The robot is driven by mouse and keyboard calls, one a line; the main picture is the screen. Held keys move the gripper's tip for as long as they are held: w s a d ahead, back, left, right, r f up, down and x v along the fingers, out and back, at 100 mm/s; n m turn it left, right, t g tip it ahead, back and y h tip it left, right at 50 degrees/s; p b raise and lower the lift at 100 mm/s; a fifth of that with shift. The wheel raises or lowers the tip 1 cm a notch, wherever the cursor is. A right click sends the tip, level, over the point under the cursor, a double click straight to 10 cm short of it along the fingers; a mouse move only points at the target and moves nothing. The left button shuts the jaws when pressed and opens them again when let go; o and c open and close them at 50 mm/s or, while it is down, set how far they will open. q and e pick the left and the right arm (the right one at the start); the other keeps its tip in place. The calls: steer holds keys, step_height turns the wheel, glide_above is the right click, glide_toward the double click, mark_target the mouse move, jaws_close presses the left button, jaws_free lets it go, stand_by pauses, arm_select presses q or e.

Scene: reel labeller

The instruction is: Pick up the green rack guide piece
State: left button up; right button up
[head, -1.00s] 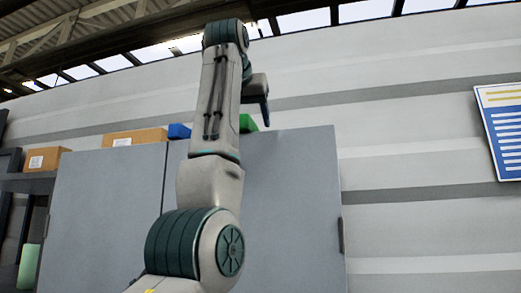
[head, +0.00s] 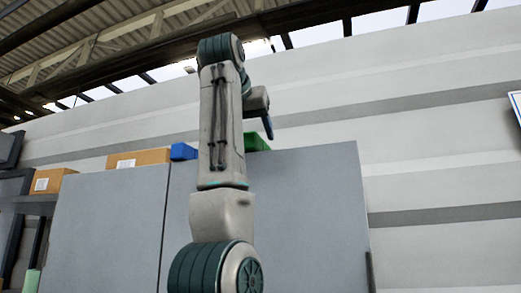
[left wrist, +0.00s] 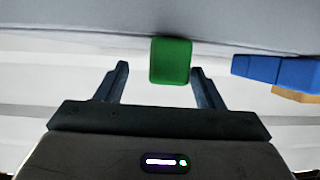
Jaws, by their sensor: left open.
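The green rack guide piece (head: 257,142) sits on top of the tall grey cabinet (head: 300,200), partly hidden behind my left arm in the head view. In the left wrist view the green piece (left wrist: 171,61) shows as a rounded block, just beyond and between the fingertips. My left gripper (left wrist: 158,70) is open and empty, with one finger on each side of the piece's line. In the head view my left gripper (head: 267,127) hangs above the cabinet top close to the green piece. My right gripper is not in view.
A blue block (head: 183,151) and a cardboard box (head: 139,158) stand on the cabinet top to the left of my arm. Another cardboard box (head: 53,180) sits on a shelf at the far left. A striped wall (head: 430,140) stands behind.

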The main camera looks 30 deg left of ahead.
arm_select(q)
steer(key=shift+w+a+f+p, duration=0.15)
steer(key=shift+w+a+p, duration=0.05)
steer(key=shift+w+p, duration=0.15)
steer(key=p+x, duration=0.1)
steer(key=x, duration=0.2)
steer(key=shift+p, duration=0.35)
steer(key=shift+w+a+f, duration=0.2)
steer(key=shift+w+f, duration=0.15)
steer(key=shift+s+d, duration=0.1)
steer(key=shift+s, duration=0.15)
steer(key=shift+s+r, duration=0.1)
steer(key=c, duration=1.2)
steer(key=shift+r, duration=0.15)
